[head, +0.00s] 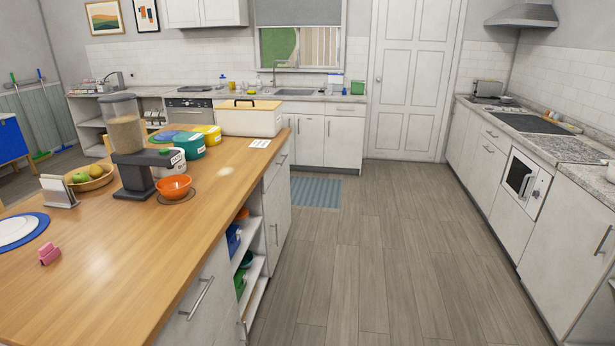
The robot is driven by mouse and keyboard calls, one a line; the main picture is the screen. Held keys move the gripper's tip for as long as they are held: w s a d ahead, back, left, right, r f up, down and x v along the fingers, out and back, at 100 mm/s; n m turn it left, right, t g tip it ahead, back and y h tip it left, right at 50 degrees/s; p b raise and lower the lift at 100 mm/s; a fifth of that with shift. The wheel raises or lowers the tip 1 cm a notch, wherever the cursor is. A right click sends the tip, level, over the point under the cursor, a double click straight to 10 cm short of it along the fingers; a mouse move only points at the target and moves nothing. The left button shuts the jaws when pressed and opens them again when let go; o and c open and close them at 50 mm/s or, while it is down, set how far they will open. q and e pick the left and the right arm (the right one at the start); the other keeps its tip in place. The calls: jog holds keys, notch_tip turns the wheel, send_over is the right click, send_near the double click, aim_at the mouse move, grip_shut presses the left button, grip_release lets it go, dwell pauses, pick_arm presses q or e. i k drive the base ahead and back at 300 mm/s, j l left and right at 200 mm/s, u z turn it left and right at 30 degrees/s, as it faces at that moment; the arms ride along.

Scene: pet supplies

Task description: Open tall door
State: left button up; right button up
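A tall white panelled door (409,85) stands shut in the back wall, right of the window. Its round knob (379,79) is on the door's left side. The door is some distance away across the floor. Other tall-handled white cabinet doors line the island (277,205) and the counters. Neither of my grippers shows in the head view.
A wooden-topped island (110,262) fills the left, bearing a feeder (126,130), an orange bowl (173,187) and a white bin (249,120). A counter (575,150) runs along the right. A blue mat (316,192) lies by the sink. The wood floor (390,250) between is clear.

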aim_at(275, 201)
jog(key=i+u, duration=0.3)
jog(key=i, duration=1.25)
jog(key=k, duration=0.45)
jog(key=i+l, duration=0.4)
jog(key=i, duration=0.2)
jog(key=i+l+u, duration=0.1)
jog(key=i+l, duration=0.3)
jog(key=i, duration=0.2)
jog(key=i+l, duration=0.45)
jog(key=i+u, duration=0.05)
jog(key=i, duration=0.1)
